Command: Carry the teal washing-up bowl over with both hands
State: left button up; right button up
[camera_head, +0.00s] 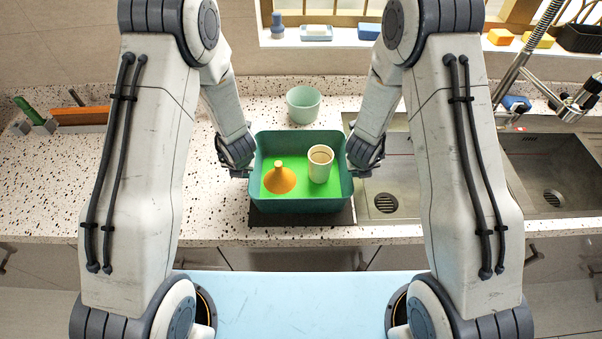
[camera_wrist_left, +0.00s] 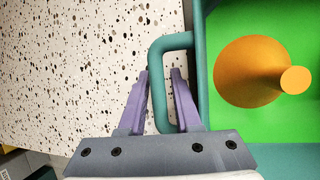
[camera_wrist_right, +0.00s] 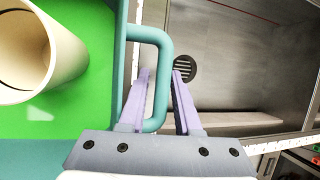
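The teal washing-up bowl (camera_head: 300,206) has a bright green inside and a loop handle at each end. It holds an orange cone-shaped piece (camera_head: 279,180) and a cream cup (camera_head: 319,166). My left gripper (camera_head: 238,168) is at the left handle (camera_wrist_left: 157,85), with one finger outside the bar and one inside the loop. My right gripper (camera_head: 362,168) straddles the right handle (camera_wrist_right: 163,85) the same way. In both wrist views a small gap shows between the bar and the inner finger, so both grippers look open around the handles.
The bowl sits over a dark plate (camera_head: 302,218) at the counter's front edge. A pale green pot (camera_head: 303,104) stands behind it. The sink (camera_head: 398,180) lies to the right. The speckled counter at left is mostly clear, with a wooden block and green-handled item (camera_head: 30,110) at its far end.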

pick_arm(q)
grip_shut()
pick_arm(e)
grip_shut()
pick_arm(q)
jog(key=shift+r, duration=0.1)
dwell(1.1)
